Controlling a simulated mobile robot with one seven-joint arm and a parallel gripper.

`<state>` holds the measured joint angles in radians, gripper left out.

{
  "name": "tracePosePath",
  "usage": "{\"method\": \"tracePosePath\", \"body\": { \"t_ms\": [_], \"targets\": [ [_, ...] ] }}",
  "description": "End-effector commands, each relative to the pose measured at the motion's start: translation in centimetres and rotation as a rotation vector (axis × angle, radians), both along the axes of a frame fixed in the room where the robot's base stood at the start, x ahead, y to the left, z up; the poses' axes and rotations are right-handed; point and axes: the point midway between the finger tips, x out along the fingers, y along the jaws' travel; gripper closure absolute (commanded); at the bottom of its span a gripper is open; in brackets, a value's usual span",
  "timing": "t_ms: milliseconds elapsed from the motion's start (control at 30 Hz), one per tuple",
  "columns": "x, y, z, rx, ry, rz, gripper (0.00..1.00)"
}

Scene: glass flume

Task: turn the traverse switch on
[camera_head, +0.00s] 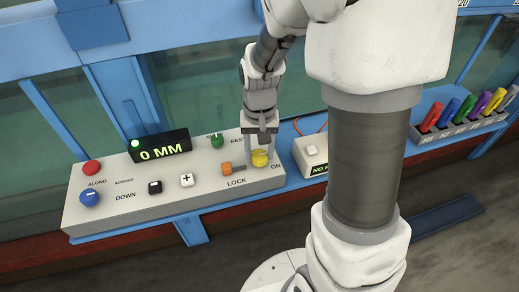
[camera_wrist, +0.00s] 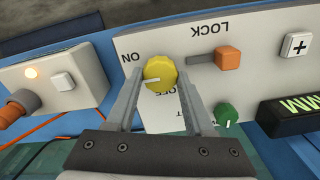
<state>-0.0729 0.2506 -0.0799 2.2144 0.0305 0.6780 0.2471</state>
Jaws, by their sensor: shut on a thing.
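The traverse switch is a yellow round knob (camera_head: 260,158) at the right end of the sloping grey control panel (camera_head: 110,208), by the printed ON. My gripper (camera_head: 262,148) reaches down onto it from above. In the wrist view the yellow knob (camera_wrist: 160,73) sits between the two fingers, which are shut on it. Its white pointer line faces left in that view, between the ON print at upper left and the OFF print below. The fingers hide part of the knob's sides and nearby lettering.
An orange lock lever (camera_head: 227,168) and a green knob (camera_head: 217,141) stand close to the yellow knob. A black display (camera_head: 160,147) reads 0 MM beside a lit green lamp. A white box (camera_head: 311,152) with an orange cable stands right. Coloured pens fill a rack (camera_head: 470,133).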

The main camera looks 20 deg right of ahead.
Motion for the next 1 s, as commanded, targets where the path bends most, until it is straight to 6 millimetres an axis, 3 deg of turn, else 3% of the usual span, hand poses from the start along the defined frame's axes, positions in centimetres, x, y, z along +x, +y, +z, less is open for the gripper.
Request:
{"method": "tracePosePath", "body": {
  "t_ms": [267,300,467,767,1000],
  "targets": [
    [0.0,0.0,0.0,0.001,-0.001,-0.005,1.00],
    [0.0,0.0,0.0,0.001,-0.001,-0.005,0.43],
    [0.0,0.0,0.0,0.001,-0.001,-0.004,0.17],
    [0.0,0.0,0.2,0.001,-0.001,-0.002,0.17],
    [0.1,0.0,3.4,0.001,-0.008,-0.002,0.17]
  ]
}}
